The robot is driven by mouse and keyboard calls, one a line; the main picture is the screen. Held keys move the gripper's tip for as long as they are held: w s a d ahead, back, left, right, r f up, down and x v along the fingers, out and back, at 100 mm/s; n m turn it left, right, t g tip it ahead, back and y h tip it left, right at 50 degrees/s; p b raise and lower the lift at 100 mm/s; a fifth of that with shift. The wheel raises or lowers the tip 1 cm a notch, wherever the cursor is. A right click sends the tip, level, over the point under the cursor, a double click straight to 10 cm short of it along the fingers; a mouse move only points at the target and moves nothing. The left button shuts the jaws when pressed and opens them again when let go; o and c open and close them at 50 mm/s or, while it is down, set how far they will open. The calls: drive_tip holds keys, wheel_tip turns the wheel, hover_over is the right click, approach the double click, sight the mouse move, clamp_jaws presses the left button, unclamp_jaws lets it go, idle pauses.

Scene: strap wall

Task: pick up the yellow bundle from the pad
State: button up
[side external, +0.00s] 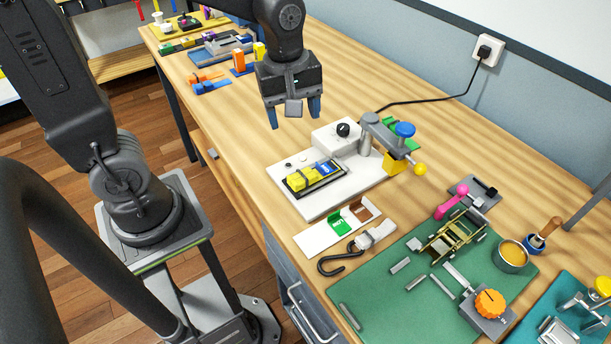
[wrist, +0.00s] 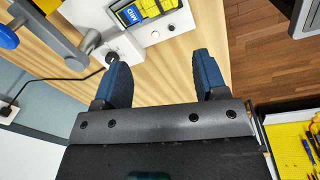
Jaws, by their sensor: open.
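The yellow bundle (side external: 303,180) lies on a dark pad (side external: 324,182) on the white machine base, beside a blue labelled piece (side external: 325,167). In the wrist view the yellow bundle (wrist: 150,8) is at the top edge and partly cut off, with the blue label (wrist: 128,15) at its left. My gripper (side external: 294,113) hangs above the table, behind the machine and clear of the bundle. Its blue fingers are apart and nothing is between them; in the wrist view the gripper (wrist: 160,62) shows bare wood between the fingers.
The machine's white base (side external: 310,208) carries a post with a blue knob (side external: 404,130) and a yellow ball handle (side external: 420,169), right of the pad. A black cable (side external: 445,98) runs to a wall socket. A green mat (side external: 385,300) with tools lies in front.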

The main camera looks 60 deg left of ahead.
sight(302, 174)
drive_tip(key=f+n, duration=0.1)
drive_tip(key=f, duration=0.4)
drive_tip(key=w+f+n, duration=0.1)
drive_tip(key=f, duration=0.4)
drive_tip(key=f+n+g, duration=0.1)
drive_tip(key=f, duration=0.5)
drive_tip(key=shift+w+d+f, duration=0.1)
drive_tip(key=shift+w+d, duration=0.1)
drive_tip(key=shift+w, duration=0.05)
drive_tip(key=shift+c, duration=0.2)
drive_tip(key=c, duration=0.5)
drive_tip(key=shift+c, duration=0.2)
